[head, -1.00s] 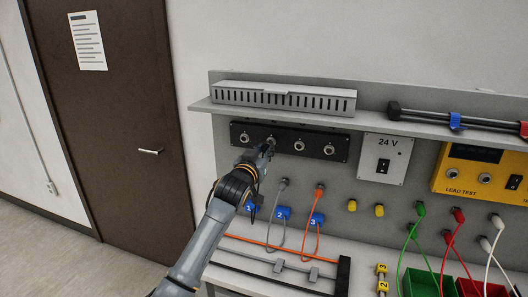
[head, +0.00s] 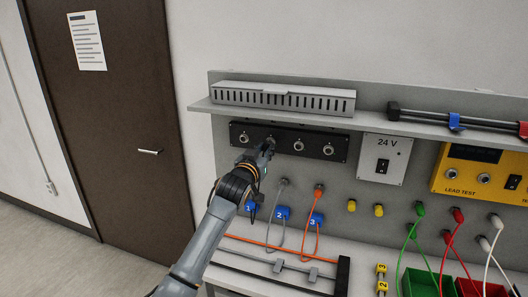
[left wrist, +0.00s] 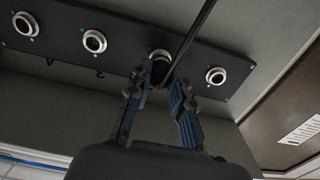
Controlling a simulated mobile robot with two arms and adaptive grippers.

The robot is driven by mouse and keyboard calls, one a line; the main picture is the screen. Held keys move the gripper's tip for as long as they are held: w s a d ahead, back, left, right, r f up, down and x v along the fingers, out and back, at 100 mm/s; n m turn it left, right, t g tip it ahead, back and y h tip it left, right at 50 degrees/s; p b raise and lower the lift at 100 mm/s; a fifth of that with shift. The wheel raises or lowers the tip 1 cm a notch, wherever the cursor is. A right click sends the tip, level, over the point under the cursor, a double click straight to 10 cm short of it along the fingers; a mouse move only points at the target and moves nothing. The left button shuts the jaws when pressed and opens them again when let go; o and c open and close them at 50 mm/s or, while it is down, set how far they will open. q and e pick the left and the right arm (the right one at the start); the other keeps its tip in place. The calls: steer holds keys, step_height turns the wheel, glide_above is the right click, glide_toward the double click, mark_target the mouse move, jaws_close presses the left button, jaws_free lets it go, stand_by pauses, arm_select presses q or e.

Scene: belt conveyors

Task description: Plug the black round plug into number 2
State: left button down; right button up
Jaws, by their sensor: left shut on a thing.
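A black panel (head: 315,147) on the grey back wall has a row of round silver-rimmed sockets. My left gripper (head: 267,147) is at the second socket from the left in the head view (head: 270,140), and covers part of it. In the left wrist view, the gripper (left wrist: 160,82) is shut on the black round plug (left wrist: 159,73), with a dark cable rising from it. The plug lines up with that socket's silver rim (left wrist: 160,54) and overlaps it. I cannot tell how deep the plug sits. My right gripper is not in view.
The leftmost socket (left wrist: 215,76) is free beside the gripper. A slotted grey duct (head: 283,98) sits on the shelf above. Below hang cables with blue numbered tags (head: 283,213). A 24 V box (head: 384,158) is right of the panel.

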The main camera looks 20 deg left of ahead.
arm_select(q)
steer(key=shift+w, duration=0.2)
steer(key=c, duration=1.1)
jaws_free()
